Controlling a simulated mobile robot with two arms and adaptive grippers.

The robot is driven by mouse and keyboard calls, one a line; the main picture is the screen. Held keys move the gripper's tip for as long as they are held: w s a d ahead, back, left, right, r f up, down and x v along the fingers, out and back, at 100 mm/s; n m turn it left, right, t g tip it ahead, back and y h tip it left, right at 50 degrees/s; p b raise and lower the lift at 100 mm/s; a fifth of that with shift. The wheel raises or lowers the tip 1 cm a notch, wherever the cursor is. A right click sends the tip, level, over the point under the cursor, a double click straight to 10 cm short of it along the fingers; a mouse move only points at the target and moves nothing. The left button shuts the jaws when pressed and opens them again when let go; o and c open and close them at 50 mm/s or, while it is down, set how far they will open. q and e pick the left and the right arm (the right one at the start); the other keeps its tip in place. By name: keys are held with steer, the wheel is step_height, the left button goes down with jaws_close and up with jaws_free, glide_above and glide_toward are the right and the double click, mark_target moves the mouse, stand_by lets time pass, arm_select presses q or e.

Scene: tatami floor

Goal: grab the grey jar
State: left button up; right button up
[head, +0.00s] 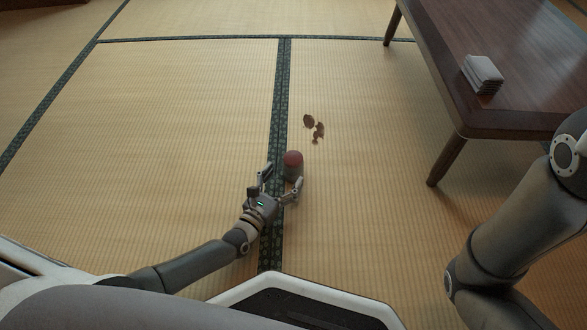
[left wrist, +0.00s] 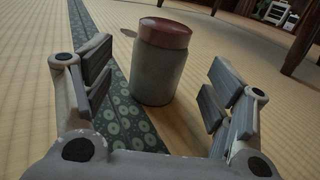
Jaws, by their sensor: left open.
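The grey jar (head: 292,173) stands upright on the tatami floor, beside a dark green border strip, and has a reddish-brown lid. In the left wrist view the jar (left wrist: 158,75) stands ahead of the fingers, near the middle of the gap between them. My left gripper (head: 282,178) is open, with its fingers pointing at the jar and nothing held. Its fingers also show on both sides in the left wrist view (left wrist: 157,97). Part of the jar's lower body is hidden by a finger in the head view. My right gripper is not in view; only my right arm shows.
Brown stains or flakes (head: 316,129) lie on the tatami just beyond the jar. A low dark wooden table (head: 520,65) stands at the right with folded grey cloths (head: 483,74) on it. The tatami (head: 180,130) to the left is clear.

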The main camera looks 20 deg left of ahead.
mark_target(288, 170)
arm_select(q)
steer(key=x, duration=0.1)
steer(key=b+x, duration=0.2)
steer(key=x, duration=0.1)
steer(key=shift+w+r, duration=0.1)
steer(key=shift+r, duration=0.25)
steer(key=shift+w+d+b, duration=0.15)
steer(key=shift+w+b, duration=0.15)
steer(key=shift+b, duration=0.1)
steer(key=shift+w+r, duration=0.15)
steer(key=shift+w, duration=0.1)
steer(key=shift+c, duration=0.4)
steer(key=c, duration=1.2)
